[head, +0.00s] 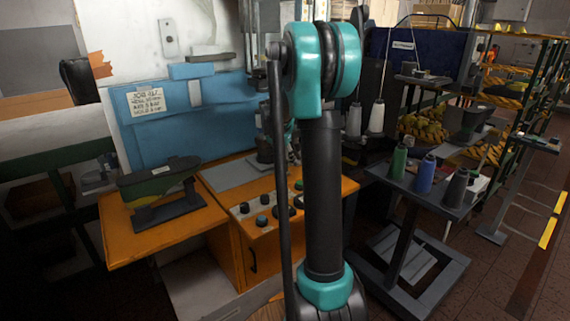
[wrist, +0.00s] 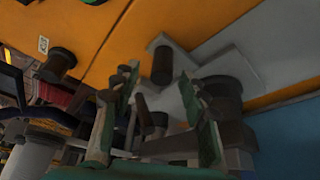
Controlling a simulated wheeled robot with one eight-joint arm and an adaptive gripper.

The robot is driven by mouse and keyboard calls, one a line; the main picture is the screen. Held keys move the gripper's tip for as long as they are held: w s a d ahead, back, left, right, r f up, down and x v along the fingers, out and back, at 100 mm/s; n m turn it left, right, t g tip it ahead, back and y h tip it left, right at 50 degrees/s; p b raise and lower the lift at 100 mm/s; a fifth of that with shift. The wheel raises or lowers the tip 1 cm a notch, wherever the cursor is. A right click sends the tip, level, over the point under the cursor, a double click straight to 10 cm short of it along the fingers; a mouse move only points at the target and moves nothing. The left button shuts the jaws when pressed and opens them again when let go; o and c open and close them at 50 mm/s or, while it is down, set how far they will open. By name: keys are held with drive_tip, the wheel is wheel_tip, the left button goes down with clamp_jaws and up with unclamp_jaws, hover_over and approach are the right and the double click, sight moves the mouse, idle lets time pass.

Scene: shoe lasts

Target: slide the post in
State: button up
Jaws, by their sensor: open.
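In the wrist view my gripper (wrist: 157,88) is open, its two green fingers spread left and right. A short dark cylinder (wrist: 162,65), possibly the post, shows just past and between the fingertips, over a grey plate (wrist: 240,62). I see no finger touching it. A second, thicker dark cylinder (wrist: 223,95) stands beside the right finger. In the head view my arm hides most of the gripper. A green shoe last (head: 158,178) sits on a dark stand (head: 168,211) at the left. Which part is the post's socket I cannot tell.
The orange bench (head: 125,238) carries a control panel with several knobs (head: 262,221). A blue machine housing (head: 190,125) with a note stands behind the plate. At the right, a small stand (head: 440,200) holds several thread spools. Bare bench lies around the shoe last.

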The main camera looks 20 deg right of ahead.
drive_tip(key=v, duration=0.8)
drive_tip(key=shift+r, duration=0.4)
drive_tip(key=shift+s+a, duration=0.1)
